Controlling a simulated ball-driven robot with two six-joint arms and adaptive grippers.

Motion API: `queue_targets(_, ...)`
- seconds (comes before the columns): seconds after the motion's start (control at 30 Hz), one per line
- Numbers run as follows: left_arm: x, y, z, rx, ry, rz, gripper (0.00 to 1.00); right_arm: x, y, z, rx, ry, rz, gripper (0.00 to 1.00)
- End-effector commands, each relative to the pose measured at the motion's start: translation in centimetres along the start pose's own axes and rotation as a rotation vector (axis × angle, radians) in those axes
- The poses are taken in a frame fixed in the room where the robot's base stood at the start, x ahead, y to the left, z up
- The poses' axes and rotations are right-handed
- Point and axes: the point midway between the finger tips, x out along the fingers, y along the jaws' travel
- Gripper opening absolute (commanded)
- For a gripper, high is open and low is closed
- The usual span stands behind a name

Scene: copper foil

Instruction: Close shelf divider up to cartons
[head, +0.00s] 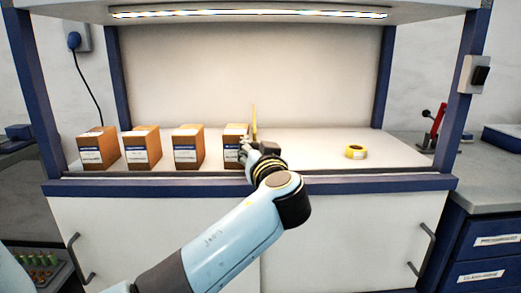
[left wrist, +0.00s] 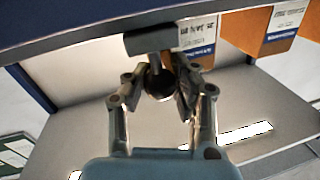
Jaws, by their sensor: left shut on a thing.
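Brown cartons with blue-and-white labels stand in a row on the left half of the shelf: the first (head: 97,149), the second (head: 141,148), the third (head: 187,147) and the rightmost (head: 233,131). Gaps show between them. The shelf divider (head: 254,119) is a thin yellow upright close to the right of the rightmost carton; I cannot tell whether they touch. My left gripper (head: 247,146) is at its front and partly hides that carton. In the left wrist view its fingers (left wrist: 158,76) are shut around a dark round knob (left wrist: 157,86) under a dark block (left wrist: 162,39).
A yellow tape roll (head: 356,152) lies on the shelf (head: 312,150) to the right, with free room between it and the divider. A blue edge (head: 370,185) runs along the shelf front. Blue posts (head: 384,78) stand at the sides. A lit lamp (head: 250,12) hangs above.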

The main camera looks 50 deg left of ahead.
Motion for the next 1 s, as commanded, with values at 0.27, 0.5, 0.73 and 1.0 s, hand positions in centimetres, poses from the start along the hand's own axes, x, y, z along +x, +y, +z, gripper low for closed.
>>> queue_targets(0.27, -0.1, 0.0, 0.1, 0.001, -0.003, 0.000, 0.50, 0.0, 0.4, 0.0, -0.002, 0.000, 0.005, 0.75)
queue_targets(0.5, 0.0, 0.0, 0.1, 0.001, -0.002, 0.000, 0.53, 0.0, 0.7, 0.0, -0.003, -0.001, 0.008, 0.75)
queue_targets(0.73, -2.3, 0.1, 0.2, -0.002, -0.007, 0.001, 0.53, 0.0, 0.5, 0.1, -0.002, -0.001, 0.006, 0.75)
queue_targets(1.0, -6.6, 0.1, 0.2, -0.001, -0.006, 0.001, 0.53, 0.0, 0.4, 0.1, -0.002, -0.001, 0.005, 0.75)
